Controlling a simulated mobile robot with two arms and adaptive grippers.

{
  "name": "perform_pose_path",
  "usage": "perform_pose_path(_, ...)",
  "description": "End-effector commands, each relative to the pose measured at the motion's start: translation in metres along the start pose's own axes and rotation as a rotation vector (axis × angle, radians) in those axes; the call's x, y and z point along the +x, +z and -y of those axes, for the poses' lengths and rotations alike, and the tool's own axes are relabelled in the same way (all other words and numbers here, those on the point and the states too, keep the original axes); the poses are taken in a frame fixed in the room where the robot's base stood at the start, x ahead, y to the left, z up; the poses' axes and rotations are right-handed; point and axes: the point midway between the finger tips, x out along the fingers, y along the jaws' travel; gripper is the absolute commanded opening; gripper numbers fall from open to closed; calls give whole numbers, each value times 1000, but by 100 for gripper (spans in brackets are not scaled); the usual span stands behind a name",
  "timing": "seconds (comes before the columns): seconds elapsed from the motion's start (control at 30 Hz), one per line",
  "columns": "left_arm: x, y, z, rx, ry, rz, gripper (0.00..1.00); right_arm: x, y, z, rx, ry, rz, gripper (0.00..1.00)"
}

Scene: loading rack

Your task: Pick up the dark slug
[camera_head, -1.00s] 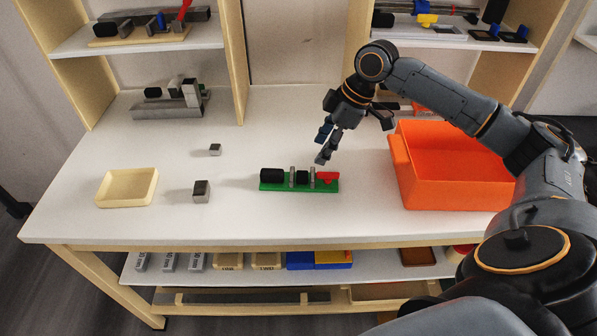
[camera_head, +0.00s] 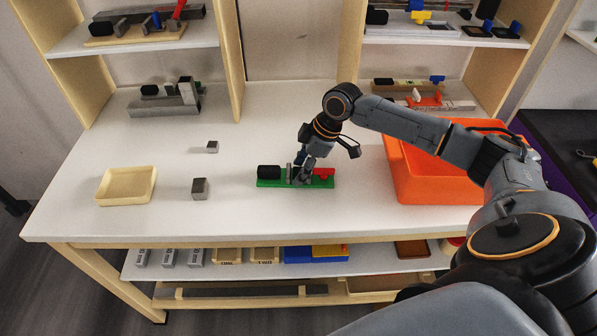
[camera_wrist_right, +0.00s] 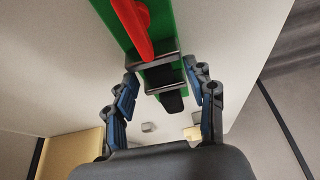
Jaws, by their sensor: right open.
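A green fixture (camera_head: 268,184) lies on the table, with a black block (camera_head: 268,171) at its left end, upright grey plates (camera_head: 289,173) and a red clamp (camera_head: 326,173) at its right. A small dark piece, likely the dark slug, sits between the plates (camera_wrist_right: 158,74) in the right wrist view; the gripper mostly hides it in the head view. My right gripper (camera_head: 301,178) is open over the middle of the fixture. In the wrist view its fingers (camera_wrist_right: 160,82) stand on either side of the fixture; contact is unclear. My left gripper is not in view.
An orange bin (camera_head: 406,186) stands right of the fixture, under my right arm. A cream tray (camera_head: 126,202) and two small grey blocks, one near (camera_head: 200,192) and one far (camera_head: 212,147), are at left. Shelves with other fixtures (camera_head: 165,100) line the back.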

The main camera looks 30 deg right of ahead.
Motion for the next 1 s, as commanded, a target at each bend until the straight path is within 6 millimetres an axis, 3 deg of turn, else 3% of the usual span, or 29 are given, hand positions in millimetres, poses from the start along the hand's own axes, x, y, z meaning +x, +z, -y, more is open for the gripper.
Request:
perform_pose_path(0.07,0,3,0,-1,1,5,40,0,0,0,0,0,0,51)
perform_pose_path(0.3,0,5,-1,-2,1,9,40,0,0,0,0,0,0,2)
perform_pose_path(0.73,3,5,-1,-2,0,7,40,-6,-2,-1,0,2,-1,0)
perform_pose_path(0.87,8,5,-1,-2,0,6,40,-17,-7,-2,-1,5,-2,0)
perform_pose_path(1.0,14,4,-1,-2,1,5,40,-42,-8,5,0,5,1,0)
